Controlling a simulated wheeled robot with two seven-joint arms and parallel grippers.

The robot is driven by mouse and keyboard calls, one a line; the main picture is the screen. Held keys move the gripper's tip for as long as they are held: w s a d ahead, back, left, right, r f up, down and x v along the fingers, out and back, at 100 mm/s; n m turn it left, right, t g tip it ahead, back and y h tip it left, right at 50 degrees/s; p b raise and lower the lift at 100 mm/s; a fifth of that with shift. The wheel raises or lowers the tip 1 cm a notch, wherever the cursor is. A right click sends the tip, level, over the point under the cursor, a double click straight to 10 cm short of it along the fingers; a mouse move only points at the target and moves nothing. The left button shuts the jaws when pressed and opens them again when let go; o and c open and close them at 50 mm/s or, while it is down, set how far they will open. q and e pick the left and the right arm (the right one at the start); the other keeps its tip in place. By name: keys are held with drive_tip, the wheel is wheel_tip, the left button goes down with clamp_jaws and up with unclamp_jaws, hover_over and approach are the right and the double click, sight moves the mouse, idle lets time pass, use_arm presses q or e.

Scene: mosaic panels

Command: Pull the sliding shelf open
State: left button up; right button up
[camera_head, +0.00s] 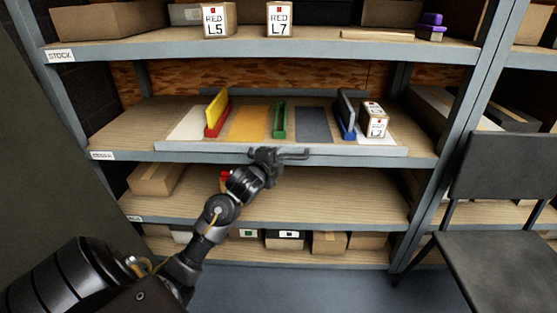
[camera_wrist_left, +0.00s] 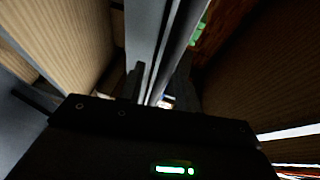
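The sliding shelf (camera_head: 185,147) is a pale tray with a grey front edge on the middle level of the rack. Its front sits close to the rack's front beam. A dark bar handle (camera_head: 295,155) is on its front, right of centre. My left gripper (camera_head: 268,153) is at the handle's left part and hides some of it. In the left wrist view its two dark fingers (camera_wrist_left: 160,85) stand apart, with the grey shelf edge (camera_wrist_left: 160,40) beyond and between them. I cannot tell whether they touch the handle. My right gripper is in neither view.
The sliding shelf carries coloured panels, upright red, green and blue dividers, and a labelled box (camera_head: 374,122). Boxes stand on the levels above and below. A dark chair (camera_head: 500,170) stands at the right. The floor (camera_head: 300,290) before the rack is clear.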

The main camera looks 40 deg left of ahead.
use_arm(q)
drive_tip(key=shift+w, duration=0.15)
drive_tip(key=shift+c, duration=0.3)
clamp_jaws()
